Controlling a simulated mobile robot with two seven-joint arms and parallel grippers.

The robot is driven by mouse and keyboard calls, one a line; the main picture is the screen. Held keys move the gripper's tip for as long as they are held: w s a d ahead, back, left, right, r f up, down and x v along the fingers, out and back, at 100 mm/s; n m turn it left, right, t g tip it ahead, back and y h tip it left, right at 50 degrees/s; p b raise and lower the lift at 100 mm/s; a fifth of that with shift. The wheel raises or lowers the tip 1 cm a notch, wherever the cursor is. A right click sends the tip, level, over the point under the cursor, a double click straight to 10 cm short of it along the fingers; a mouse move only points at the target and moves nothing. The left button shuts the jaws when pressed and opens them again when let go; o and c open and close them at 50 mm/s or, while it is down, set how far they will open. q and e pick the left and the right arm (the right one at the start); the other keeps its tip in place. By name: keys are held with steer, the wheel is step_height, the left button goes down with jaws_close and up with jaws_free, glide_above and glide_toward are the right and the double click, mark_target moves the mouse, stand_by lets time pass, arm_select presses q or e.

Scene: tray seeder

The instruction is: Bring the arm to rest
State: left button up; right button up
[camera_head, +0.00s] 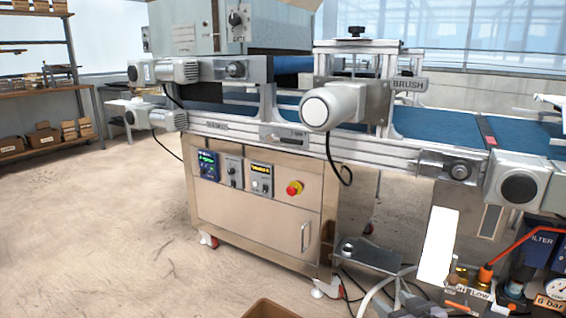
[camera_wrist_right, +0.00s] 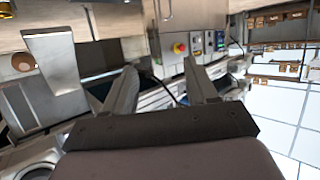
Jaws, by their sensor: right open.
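My right gripper (camera_wrist_right: 163,80) shows in the right wrist view, its two grey fingers spread well apart. I see nothing held between them. The picture from that wrist is turned upside down, with the machine cabinet beyond the fingers. My left gripper is not in view.
The conveyor machine (camera_head: 262,130) fills the middle, with a steel cabinet (camera_head: 262,222) and a red stop button (camera_head: 294,188). A pale panel (camera_head: 438,245) and hoses crowd the lower right. A brown box (camera_head: 272,309) stands at the bottom edge. Open floor (camera_head: 90,230) lies left.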

steer(key=s+a+r+g+y, duration=0.1)
steer(key=s+a+y, duration=0.1)
steer(key=s+a, duration=0.7)
steer(key=s+a+g+y, duration=0.1)
steer(key=s+a+y, duration=0.3)
steer(key=s, duration=1)
arm_select(q)
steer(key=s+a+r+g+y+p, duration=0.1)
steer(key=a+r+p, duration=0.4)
steer(key=p, duration=1.1)
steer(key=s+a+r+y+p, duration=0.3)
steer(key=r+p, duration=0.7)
steer(key=p, duration=0.7)
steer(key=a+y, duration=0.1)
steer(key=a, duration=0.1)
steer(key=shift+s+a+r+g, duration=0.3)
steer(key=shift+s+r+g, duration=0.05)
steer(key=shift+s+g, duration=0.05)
arm_select(e)
steer(key=s+d+r+h, duration=0.2)
steer(key=d+r, duration=0.3)
steer(key=r, duration=0.3)
steer(key=s+d+r+g+h, duration=0.1)
steer(key=s+d+r+h, duration=0.1)
steer(key=d+r+h, duration=0.2)
step_height(320, 180, up, 4)
steer(key=shift+d+f+h, duration=0.1)
steer(key=shift+d+h, duration=0.25)
steer(key=shift+h, duration=0.05)
